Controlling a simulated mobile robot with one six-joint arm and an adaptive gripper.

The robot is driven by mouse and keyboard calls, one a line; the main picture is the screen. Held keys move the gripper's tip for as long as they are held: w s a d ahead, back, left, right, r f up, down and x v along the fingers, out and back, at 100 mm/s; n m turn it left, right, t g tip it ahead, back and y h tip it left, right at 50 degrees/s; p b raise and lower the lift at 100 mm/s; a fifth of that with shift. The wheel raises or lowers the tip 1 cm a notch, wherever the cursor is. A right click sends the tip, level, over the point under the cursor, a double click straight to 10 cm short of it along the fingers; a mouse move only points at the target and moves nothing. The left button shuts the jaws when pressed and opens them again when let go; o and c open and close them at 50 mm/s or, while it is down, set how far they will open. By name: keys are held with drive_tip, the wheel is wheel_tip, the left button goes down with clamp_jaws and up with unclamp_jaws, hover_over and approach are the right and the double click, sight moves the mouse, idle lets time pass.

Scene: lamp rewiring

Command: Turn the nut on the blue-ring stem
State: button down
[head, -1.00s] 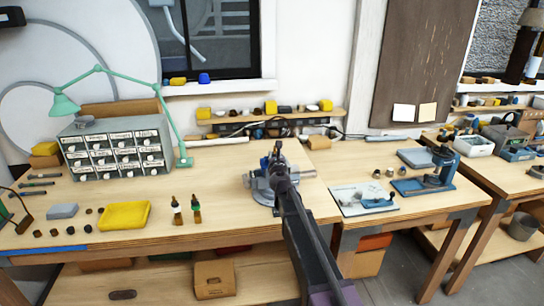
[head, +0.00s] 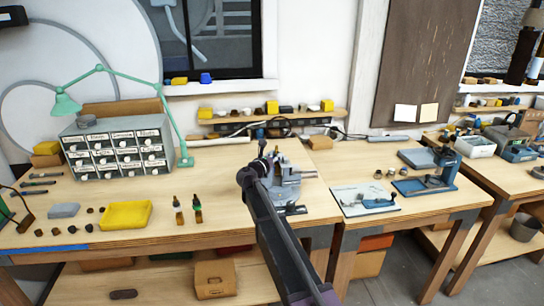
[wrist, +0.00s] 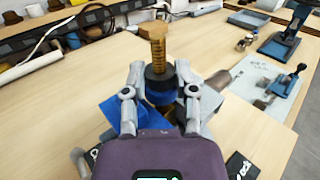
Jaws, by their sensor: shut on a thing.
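In the wrist view a brass threaded stem (wrist: 158,54) rises between my fingers, with a wider brass piece (wrist: 153,29) at its top. A dark round collar (wrist: 160,80) sits around the stem, with a blue ring (wrist: 160,98) low on it. My gripper (wrist: 160,78) is shut on the dark collar, one finger on each side. I cannot tell whether this collar is the nut. The stem's lower end is hidden.
A drawer cabinet (head: 118,147) with a green lamp (head: 66,103) stands at the left. A yellow tray (head: 125,214) and two small bottles (head: 197,209) are at the front. A white mat (head: 350,200) and a blue press (head: 440,175) lie right. Bench left of the vise is mostly clear.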

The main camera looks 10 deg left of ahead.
drive_tip(key=shift+h, duration=0.3)
drive_tip(key=shift+c, duration=1.9)
unclamp_jaws()
drive_tip(key=v, duration=1.2)
drive_tip(key=shift+r, duration=0.2)
